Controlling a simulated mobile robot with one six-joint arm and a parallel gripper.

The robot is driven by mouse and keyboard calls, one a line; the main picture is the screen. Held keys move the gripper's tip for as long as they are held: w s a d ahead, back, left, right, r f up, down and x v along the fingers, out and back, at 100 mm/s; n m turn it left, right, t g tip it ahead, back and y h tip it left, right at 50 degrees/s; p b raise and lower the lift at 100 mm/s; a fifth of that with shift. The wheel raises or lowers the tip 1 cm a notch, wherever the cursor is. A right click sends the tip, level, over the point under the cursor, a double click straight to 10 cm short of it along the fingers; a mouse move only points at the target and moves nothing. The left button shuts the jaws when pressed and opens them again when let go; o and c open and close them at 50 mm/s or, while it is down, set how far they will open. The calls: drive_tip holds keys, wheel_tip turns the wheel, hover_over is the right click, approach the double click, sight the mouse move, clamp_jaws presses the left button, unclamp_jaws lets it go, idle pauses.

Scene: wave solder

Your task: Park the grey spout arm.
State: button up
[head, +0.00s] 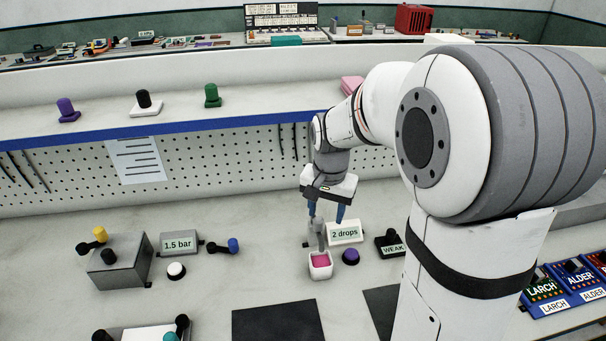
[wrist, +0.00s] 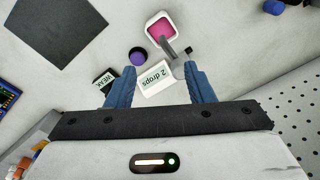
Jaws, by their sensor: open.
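The grey spout arm (head: 320,238) stands in front of the "2 drops" label block (head: 345,232). Its end reaches over the white cup with pink contents (head: 320,264). In the wrist view the grey spout arm (wrist: 169,46) runs from the cup (wrist: 160,27) towards the label block (wrist: 156,81), with a dark knob (wrist: 188,50) beside it. My gripper (head: 326,214) is open just above and behind the spout arm. In the wrist view my gripper (wrist: 161,70) has its blue fingers apart with nothing held between them. Whether a finger touches the spout arm cannot be told.
A purple button (head: 350,257) and the "WEAK" block (head: 391,246) stand close on the right. The "1.5 bar" block (head: 180,243) and a blue-ended lever (head: 225,247) are to the left. A dark mat (head: 278,322) lies in front. A pegboard wall (head: 230,150) stands behind.

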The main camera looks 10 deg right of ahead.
sight(318, 218)
drive_tip(key=w+m, duration=0.1)
drive_tip(key=w, duration=0.1)
drive_tip(key=w+f+p, duration=0.1)
drive_tip(key=w, duration=0.1)
drive_tip(key=w+f+m+p, duration=0.1)
drive_tip(key=w, duration=0.1)
drive_tip(key=shift+w+m+g, duration=0.3)
drive_tip(key=shift+w+g, duration=0.1)
drive_tip(key=shift+w+f, duration=0.1)
drive_tip(key=shift+f, duration=0.15)
wheel_tip(318, 218, down, 8)
drive_tip(key=shift+r+p, duration=0.2)
drive_tip(key=shift+p, duration=0.6)
drive_tip(key=shift+c, duration=0.5)
clamp_jaws()
